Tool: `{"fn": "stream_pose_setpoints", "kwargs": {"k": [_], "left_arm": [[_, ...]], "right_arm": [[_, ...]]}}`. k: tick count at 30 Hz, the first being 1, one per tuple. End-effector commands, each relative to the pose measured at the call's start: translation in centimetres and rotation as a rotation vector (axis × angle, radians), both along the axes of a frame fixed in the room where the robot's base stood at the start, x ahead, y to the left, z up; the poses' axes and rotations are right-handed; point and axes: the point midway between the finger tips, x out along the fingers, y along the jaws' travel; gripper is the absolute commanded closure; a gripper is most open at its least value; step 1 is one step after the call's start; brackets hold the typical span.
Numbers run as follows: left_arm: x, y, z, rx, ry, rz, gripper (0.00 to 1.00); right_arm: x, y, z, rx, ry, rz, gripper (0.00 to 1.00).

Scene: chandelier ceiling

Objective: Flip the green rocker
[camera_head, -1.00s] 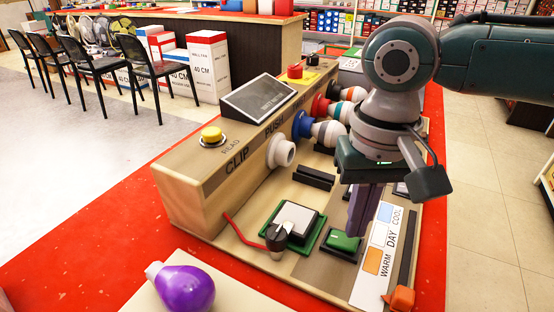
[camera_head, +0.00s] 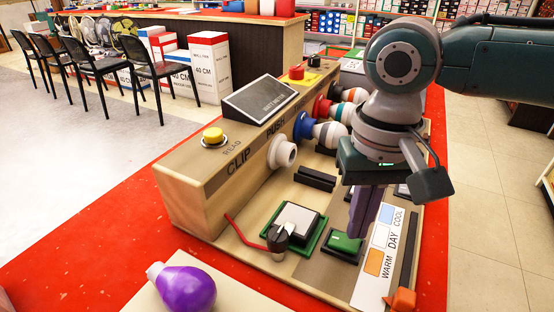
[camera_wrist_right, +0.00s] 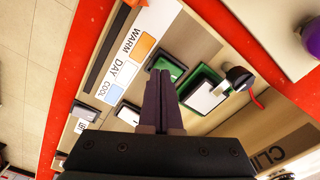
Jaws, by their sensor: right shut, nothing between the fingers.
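The green rocker (camera_head: 345,242) sits in a dark frame on the wooden test board (camera_head: 225,237), beside the WARM/DAY/COOL label strip. It also shows in the right wrist view (camera_wrist_right: 168,67), just past the fingertips. My right gripper (camera_head: 362,236) is shut and empty, pointing down at the rocker's far right side. In the right wrist view its closed fingers (camera_wrist_right: 160,75) end at or just over the rocker's edge. I cannot tell whether they touch it. My left gripper is not in view.
Bulbs in coloured sockets (camera_head: 322,131) line the raised panel. A purple bulb (camera_head: 187,288) lies at the front. An orange pointer (camera_head: 403,299) is at the front right.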

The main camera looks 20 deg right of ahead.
Motion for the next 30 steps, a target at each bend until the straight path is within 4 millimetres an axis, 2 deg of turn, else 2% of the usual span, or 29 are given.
{"fn": "stream_pose_setpoints", "kwargs": {"k": [30], "left_arm": [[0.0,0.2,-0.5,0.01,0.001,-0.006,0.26]], "right_arm": [[0.0,0.0,-1.0,0.001,0.0,0.0,1.0]]}}
